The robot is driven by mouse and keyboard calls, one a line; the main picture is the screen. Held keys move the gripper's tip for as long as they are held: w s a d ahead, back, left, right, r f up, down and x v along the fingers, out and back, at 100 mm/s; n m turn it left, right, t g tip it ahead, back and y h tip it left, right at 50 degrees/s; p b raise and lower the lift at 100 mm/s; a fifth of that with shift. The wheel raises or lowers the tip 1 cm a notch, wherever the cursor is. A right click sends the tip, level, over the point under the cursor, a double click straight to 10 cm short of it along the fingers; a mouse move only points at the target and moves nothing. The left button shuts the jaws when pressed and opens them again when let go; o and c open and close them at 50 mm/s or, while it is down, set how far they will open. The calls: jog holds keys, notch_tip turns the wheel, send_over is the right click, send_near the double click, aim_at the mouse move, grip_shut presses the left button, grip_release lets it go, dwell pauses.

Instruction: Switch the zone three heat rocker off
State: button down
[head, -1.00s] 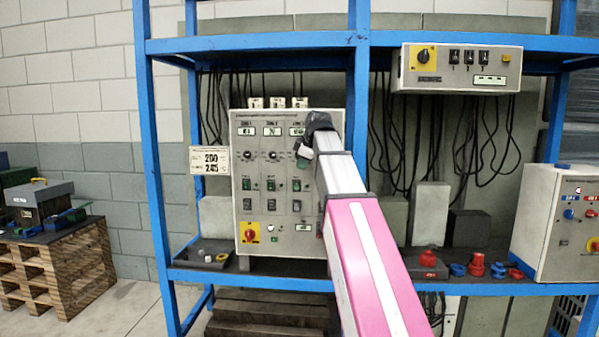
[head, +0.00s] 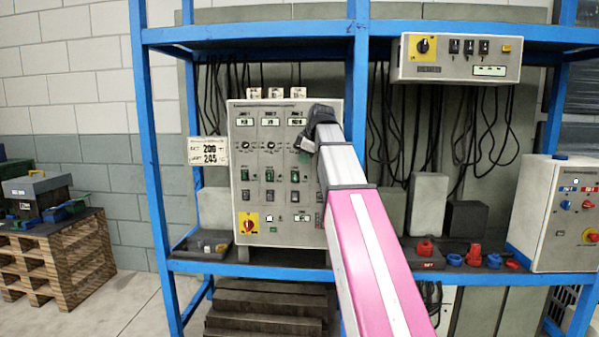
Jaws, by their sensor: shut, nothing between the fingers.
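The grey control panel (head: 259,215) stands on the blue rack's shelf, with three zone columns side by side. Zone three is the right column. Its small display (head: 296,122) shows at the top, and its green rocker (head: 295,175) shows below my gripper. A dark rocker (head: 295,195) sits under that one. I cannot read which rocker is labelled heat, nor its position. My gripper (head: 304,145) is shut and empty, in front of the zone three column at knob height, above the green rocker. It hides the zone three knob. I cannot tell whether it touches the panel.
A red and yellow rotary switch (head: 248,223) sits at the panel's lower left. Another control box (head: 460,60) hangs upper right, and a third (head: 553,215) stands far right. Blue rack posts (head: 358,90) and hanging black cables are close by.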

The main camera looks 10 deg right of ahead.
aim_at(297, 177)
jog(key=x, duration=0.4)
jog(key=w+d+x, duration=0.1)
jog(key=x, duration=0.6)
jog(key=shift+w+r, duration=0.1)
jog(key=shift+w, duration=0.45)
jog(key=shift+w+d, duration=0.15)
jog(key=shift+w, duration=0.3)
jog(key=shift+w+f+t, duration=0.15)
jog(key=shift+f+t, duration=0.2)
jog(key=shift+t, duration=0.05)
jog(key=shift+r, duration=0.15)
